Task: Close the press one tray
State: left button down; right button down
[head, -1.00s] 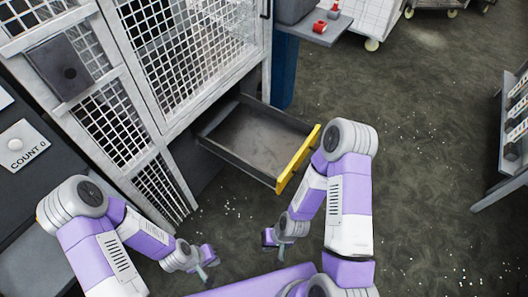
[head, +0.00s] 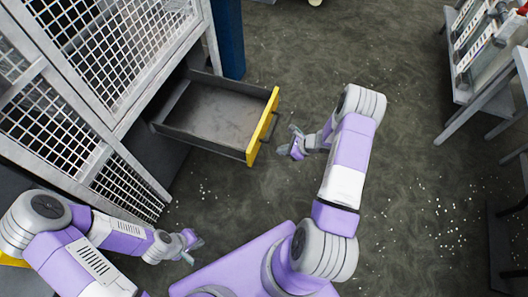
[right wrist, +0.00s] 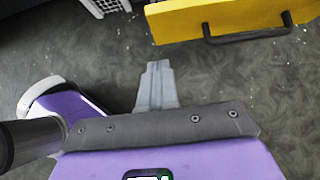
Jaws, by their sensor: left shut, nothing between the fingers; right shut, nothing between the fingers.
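The press one tray (head: 213,106) is a dark, shallow drawer with a yellow front, pulled out from under the mesh cage in the head view. It looks empty. Its yellow front (right wrist: 225,22) and a dark bar handle (right wrist: 262,36) show at the top of the right wrist view. My right gripper (head: 291,143) is shut and empty, just right of the yellow front and apart from it; its closed fingers (right wrist: 157,72) point toward the front in the wrist view. My left gripper (head: 193,244) is shut and empty, low over the floor, below and left of the tray.
The mesh cage (head: 100,60) stands behind and left of the tray, with a blue post (head: 227,38) beside it. A rack (head: 480,60) stands at the upper right. The floor (head: 420,150) right of the tray is open, with scattered white bits.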

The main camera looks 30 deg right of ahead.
jog(key=b, duration=0.2)
send_near(252, 152)
notch_tip(252, 152, down, 4)
jog(key=shift+w+a+r, duration=0.25)
jog(key=shift+w+a, duration=0.9)
jog(key=shift+a, duration=0.1)
jog(key=shift+w+a, duration=0.2)
jog(key=shift+w, duration=0.1)
